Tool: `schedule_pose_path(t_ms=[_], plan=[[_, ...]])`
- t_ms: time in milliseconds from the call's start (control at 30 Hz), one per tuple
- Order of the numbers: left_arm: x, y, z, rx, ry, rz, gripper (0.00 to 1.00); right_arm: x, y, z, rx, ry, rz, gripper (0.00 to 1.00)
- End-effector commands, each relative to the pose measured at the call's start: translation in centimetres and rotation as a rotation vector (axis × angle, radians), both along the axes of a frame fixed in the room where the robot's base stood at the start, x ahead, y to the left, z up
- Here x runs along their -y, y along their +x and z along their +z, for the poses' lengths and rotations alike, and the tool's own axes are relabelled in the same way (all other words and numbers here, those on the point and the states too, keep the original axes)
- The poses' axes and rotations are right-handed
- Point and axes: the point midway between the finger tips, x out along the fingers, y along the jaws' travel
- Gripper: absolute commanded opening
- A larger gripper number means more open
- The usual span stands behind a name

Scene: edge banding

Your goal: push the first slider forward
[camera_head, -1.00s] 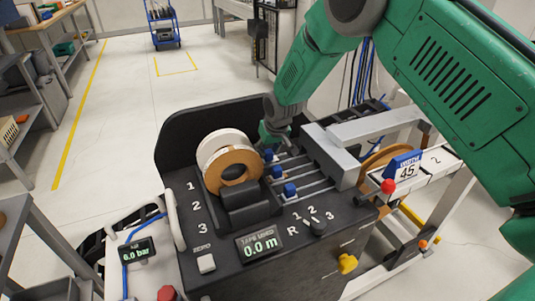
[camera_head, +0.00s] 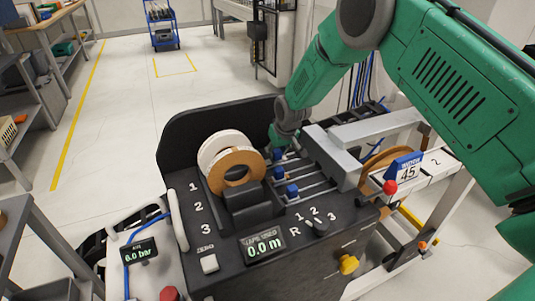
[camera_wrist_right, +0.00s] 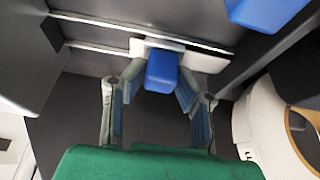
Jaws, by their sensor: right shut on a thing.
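The first slider has a blue knob (camera_head: 278,154) and sits on the farthest of three rails on the black control panel (camera_head: 215,235). My right gripper (camera_head: 279,138) reaches down over it from behind. In the right wrist view the blue knob (camera_wrist_right: 162,72) is between the two fingertips (camera_wrist_right: 160,80), which are shut on it. The fingertips are largely hidden in the head view. The second slider (camera_head: 279,173) and the third slider (camera_head: 291,190) stand nearer, on their own rails. My left gripper is not in view.
A white and brown tape roll (camera_head: 230,160) stands left of the sliders. A grey metal block (camera_head: 333,157) stands at the right end of the rails. Another blue knob (camera_wrist_right: 262,10) shows at the top of the right wrist view.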

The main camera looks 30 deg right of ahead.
Motion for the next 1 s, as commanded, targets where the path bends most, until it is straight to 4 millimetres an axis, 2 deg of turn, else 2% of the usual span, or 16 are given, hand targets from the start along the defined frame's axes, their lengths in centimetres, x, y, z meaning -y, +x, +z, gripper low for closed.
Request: schedule_pose_path(t_ms=[33, 100, 200, 300, 600, 633, 667, 1000], plan=[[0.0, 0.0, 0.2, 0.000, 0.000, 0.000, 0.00, 1.6, -0.2, 0.0, -0.002, 0.002, -0.008, 0.00], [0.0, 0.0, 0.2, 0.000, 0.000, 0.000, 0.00, 3.2, -0.2, 0.0, -0.001, 0.002, -0.007, 0.00], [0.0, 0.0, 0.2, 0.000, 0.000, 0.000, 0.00, 5.0, -0.4, 0.0, -0.001, 0.002, -0.005, 0.00], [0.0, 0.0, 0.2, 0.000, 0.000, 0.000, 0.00, 5.8, -0.5, 0.0, -0.002, 0.001, -0.002, 0.00], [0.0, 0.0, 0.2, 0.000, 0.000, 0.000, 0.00, 6.3, -0.5, -0.1, -0.002, -0.004, -0.002, 0.00], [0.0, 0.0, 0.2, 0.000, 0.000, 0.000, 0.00, 6.3, -0.5, -0.1, -0.002, -0.004, -0.002, 0.28], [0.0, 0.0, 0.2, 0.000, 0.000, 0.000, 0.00, 6.3, -0.5, -0.1, -0.002, -0.004, -0.002, 0.33], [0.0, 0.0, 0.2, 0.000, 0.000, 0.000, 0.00, 6.1, -0.5, 0.0, -0.001, -0.003, -0.001, 0.33]])
